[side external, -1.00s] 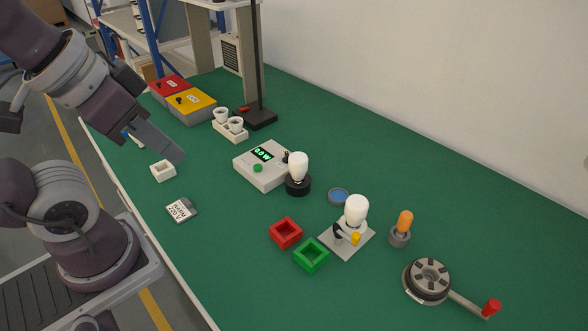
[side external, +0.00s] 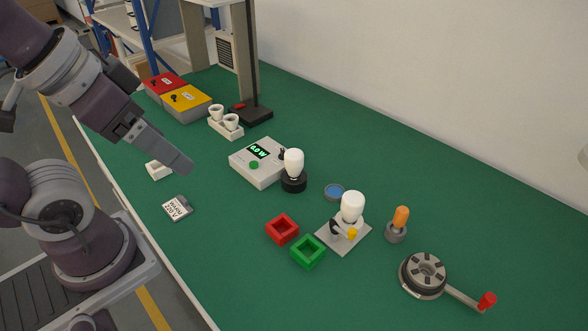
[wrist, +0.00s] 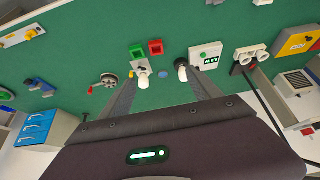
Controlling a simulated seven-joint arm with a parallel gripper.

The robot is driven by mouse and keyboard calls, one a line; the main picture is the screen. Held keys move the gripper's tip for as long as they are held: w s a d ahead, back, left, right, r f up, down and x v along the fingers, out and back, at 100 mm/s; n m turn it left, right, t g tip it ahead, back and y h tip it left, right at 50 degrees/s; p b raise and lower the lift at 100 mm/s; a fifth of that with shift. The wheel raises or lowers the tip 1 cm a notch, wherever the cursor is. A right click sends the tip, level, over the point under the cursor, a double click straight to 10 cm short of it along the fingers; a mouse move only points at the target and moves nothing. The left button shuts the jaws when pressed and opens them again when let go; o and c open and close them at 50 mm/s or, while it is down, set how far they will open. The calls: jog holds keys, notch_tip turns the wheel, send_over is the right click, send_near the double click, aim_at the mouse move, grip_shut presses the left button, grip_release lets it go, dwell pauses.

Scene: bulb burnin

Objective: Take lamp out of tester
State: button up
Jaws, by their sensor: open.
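The tester, a light grey box (side external: 256,170) with a green "0.0 W" display and a green button, stands mid-table. A white lamp (side external: 293,161) stands upright in the black round socket (side external: 293,182) at its right side. In the wrist view the tester (wrist: 207,52) and its socketed lamp (wrist: 183,75) lie ahead of the right finger. A second white lamp (side external: 352,206) stands in a grey plate fixture (side external: 338,240) with a yellow knob. My gripper (side external: 182,164) is open and empty, above the table left of the tester; the wrist view shows both fingers spread (wrist: 163,78).
Red (side external: 282,229) and green (side external: 307,252) square trays sit in front. An orange-topped piece (side external: 400,218), a crank wheel (side external: 424,274) and a blue disc (side external: 335,191) are on the right.

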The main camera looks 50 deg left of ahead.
jog(key=n+g, duration=0.5)
jog(key=n, duration=1.2)
send_over(294, 163)
jog(key=f, duration=1.6)
jog(key=shift+w+a+f, duration=0.2)
jog(key=shift+w+a, duration=0.05)
jog(key=shift+a, duration=0.1)
jog(key=shift+n+g, duration=0.3)
jog(key=shift+n, duration=0.5)
jog(key=f, duration=0.1)
jog(key=w+f, duration=0.1)
jog(key=f, duration=0.1)
jog(key=a+f, duration=0.1)
jog(key=shift+w+f, duration=0.25)
notch_tip(294, 163, down, 7)
jog(key=shift+s+f, duration=0.1)
jog(key=shift+f, duration=0.05)
jog(key=c, duration=1.4)
notch_tip(294, 163, up, 15)
jog(key=shift+f, duration=0.2)
